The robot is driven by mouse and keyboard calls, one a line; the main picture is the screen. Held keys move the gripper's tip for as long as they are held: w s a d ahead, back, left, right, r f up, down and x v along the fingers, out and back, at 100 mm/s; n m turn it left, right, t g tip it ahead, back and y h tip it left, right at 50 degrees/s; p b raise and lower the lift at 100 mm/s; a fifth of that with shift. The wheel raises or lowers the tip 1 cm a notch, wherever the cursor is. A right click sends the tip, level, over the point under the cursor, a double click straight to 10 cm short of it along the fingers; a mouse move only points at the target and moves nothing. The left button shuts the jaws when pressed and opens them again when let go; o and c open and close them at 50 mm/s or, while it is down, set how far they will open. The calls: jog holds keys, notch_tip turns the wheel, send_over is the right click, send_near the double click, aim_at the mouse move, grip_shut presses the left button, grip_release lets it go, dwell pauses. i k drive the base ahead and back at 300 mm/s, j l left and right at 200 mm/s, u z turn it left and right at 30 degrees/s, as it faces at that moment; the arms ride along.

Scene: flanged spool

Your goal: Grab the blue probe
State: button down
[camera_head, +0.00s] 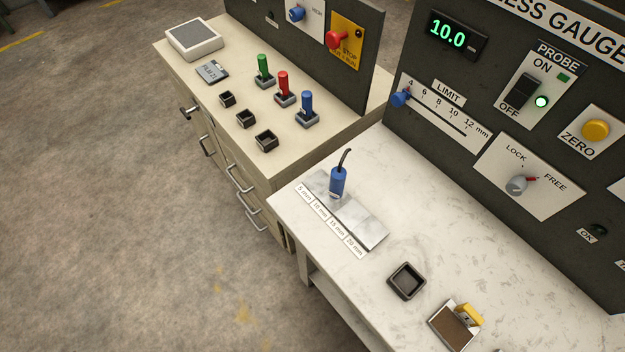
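The blue probe (338,182) stands upright on the stepped metal gauge block (370,226) on the white bench. A dark cable comes out of its top. It stands near the block's left end, above the label strip (331,219) marked 5, 10, 15 and 20 mm. Nothing is touching the probe from the side. My gripper is not in view.
The gauge panel (500,130) rises behind the bench; its display (447,35) reads 10.0. A beige cabinet (240,120) with coloured pegs stands left. Floor is free in front.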

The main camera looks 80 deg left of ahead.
aim_at(338, 174)
jog(key=u, duration=1.5)
jog(key=k+l+u, duration=0.15)
jog(key=u, duration=0.2)
